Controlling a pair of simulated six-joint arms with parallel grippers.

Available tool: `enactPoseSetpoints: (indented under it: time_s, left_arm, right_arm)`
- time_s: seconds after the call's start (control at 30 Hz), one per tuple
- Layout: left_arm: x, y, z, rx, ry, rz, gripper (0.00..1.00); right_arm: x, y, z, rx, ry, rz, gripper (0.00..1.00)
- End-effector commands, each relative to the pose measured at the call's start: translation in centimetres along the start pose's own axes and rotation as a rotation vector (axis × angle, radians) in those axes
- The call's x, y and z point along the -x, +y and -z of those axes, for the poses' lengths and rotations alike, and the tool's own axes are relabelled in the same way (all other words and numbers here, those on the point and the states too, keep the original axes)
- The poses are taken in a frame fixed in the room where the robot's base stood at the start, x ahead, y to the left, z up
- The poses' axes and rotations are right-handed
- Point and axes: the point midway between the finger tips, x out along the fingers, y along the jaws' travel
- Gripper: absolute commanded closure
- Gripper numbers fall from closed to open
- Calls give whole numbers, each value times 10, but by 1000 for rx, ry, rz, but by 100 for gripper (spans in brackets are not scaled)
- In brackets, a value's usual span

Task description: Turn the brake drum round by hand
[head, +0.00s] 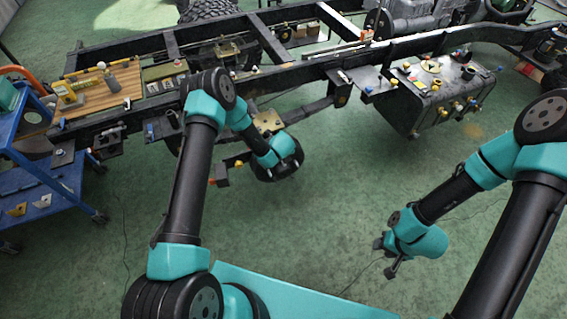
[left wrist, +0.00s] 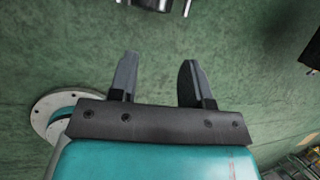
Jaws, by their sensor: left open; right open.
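My left gripper (left wrist: 158,75) is open and empty in the left wrist view, its two dark fingers apart over green floor. In the head view my left arm reaches toward the near side of the chassis frame (head: 300,72); its fingers cannot be made out there. My right gripper (head: 385,258) is open and empty over the floor, low at the right and well apart from the frame.
A black tank (head: 437,92) with coloured caps hangs on the frame's near side. A blue cart (head: 35,150) stands at the left. A wooden board (head: 100,88) with small parts lies on the frame. The green floor (head: 330,210) between my arms is mostly clear.

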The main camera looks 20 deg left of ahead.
Motion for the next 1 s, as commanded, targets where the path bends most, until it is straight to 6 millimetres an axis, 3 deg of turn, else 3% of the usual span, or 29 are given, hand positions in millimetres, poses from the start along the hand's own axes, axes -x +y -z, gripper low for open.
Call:
enactPoseSetpoints:
  time_s: [0.57, 1.0]
  left_arm:
    - [-10, -2, -1, -19, -11, 8, 56]
    - [-72, -3, -1, -18, -11, 8, 56]
  right_arm:
    - [0, 0, 0, 0, 0, 0, 57]
    - [0, 0, 0, 0, 0, 0, 57]
